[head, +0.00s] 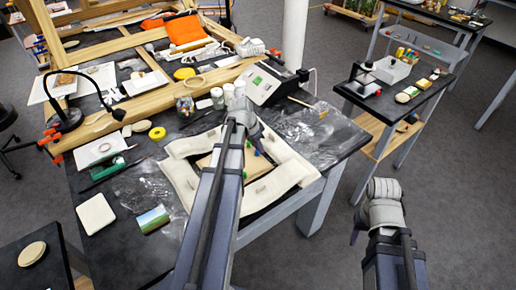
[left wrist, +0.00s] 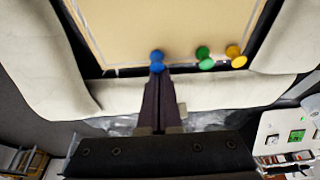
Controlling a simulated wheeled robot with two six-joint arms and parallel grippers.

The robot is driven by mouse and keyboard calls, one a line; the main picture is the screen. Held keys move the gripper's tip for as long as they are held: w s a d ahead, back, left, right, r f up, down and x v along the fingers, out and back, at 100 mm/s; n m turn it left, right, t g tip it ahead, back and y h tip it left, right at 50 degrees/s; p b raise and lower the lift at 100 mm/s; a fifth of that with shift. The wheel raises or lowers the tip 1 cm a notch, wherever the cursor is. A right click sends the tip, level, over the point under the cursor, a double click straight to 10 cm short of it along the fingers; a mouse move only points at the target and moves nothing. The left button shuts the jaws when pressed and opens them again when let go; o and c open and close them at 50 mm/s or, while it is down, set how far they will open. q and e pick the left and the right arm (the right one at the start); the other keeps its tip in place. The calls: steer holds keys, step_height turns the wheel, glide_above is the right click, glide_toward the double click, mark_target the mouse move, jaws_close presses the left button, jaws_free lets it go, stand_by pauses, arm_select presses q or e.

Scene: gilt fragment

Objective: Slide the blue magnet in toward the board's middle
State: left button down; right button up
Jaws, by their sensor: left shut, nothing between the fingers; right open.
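The blue magnet (left wrist: 157,58) is at the board's near edge in the left wrist view. The beige board (left wrist: 165,22) carries it, with a green magnet (left wrist: 203,55) and a yellow magnet (left wrist: 236,56) to its right along the same edge. My left gripper (left wrist: 158,74) is shut and empty, its fingertips right at the blue magnet; I cannot tell whether they touch. In the head view my left arm hides much of the board (head: 205,161). My right gripper (head: 384,188) is open and empty over the floor, right of the table.
Pale padded cushions (head: 185,178) surround the board. A grey device with a green screen (head: 262,82) and white-lidded jars (head: 217,97) stand behind it. Crumpled clear plastic (head: 318,130) lies to the right. A side table (head: 430,75) stands at the right.

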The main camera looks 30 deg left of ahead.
mark_target(250, 159)
arm_select(q)
steer(key=s, duration=0.2)
steer(key=s+a, duration=0.2)
steer(key=s, duration=0.1)
steer(key=shift+s+a, duration=0.1)
steer(key=shift+s, duration=0.25)
steer(key=shift+w, duration=0.1)
steer(key=shift+r, duration=0.2)
arm_select(e)
steer(key=shift+r, duration=0.2)
